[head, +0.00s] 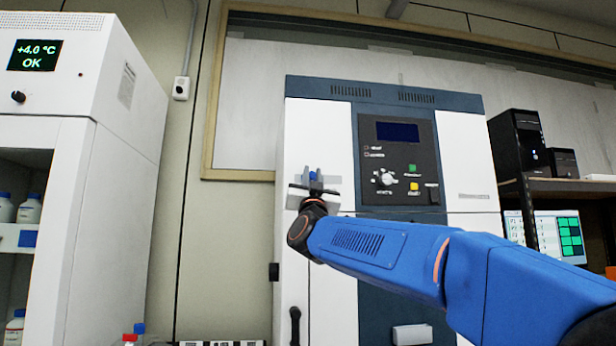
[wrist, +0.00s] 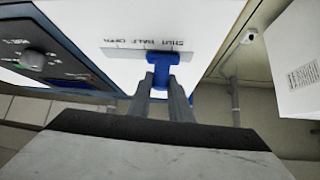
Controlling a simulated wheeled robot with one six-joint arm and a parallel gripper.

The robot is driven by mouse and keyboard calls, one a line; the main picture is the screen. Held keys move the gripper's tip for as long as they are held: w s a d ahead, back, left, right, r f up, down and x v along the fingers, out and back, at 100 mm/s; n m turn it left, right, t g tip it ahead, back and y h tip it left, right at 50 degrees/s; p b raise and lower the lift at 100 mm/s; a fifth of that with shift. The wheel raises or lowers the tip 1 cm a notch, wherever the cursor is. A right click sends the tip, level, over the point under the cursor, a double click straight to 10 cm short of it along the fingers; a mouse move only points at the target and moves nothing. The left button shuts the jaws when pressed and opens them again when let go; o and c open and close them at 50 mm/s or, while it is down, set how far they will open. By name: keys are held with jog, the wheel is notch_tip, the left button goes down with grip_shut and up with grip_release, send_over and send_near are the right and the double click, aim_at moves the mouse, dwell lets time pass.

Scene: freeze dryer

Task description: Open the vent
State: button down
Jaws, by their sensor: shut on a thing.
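The vent handle is a blue lever (wrist: 162,62) on the white front of the freeze dryer (head: 320,130). In the wrist view a printed, upside-down scale (wrist: 147,43) with small words lies beside it, and the lever stands near the scale's right end. My gripper (wrist: 163,80) has its two grey fingers on either side of the lever's lower part, shut on it. In the head view my gripper (head: 315,180) is at the cabinet's upper left front, with a bit of blue between its fingers. My wrist hides part of that front.
A dark control panel (head: 397,160) with a knob and coloured buttons is right of the gripper. A white cabinet (head: 130,100) stands at the left, with a gap between. A shelf (head: 560,186) with black boxes is at the right.

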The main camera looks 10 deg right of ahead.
jog(key=d, duration=0.7)
jog(key=shift+s, duration=0.3)
jog(key=c, duration=1.6)
grip_release()
jog(key=shift+d, duration=0.15)
jog(key=v, duration=1.7)
jog(key=shift+s+f, duration=0.15)
jog(key=shift+s, duration=0.05)
jog(key=shift+f, duration=0.1)
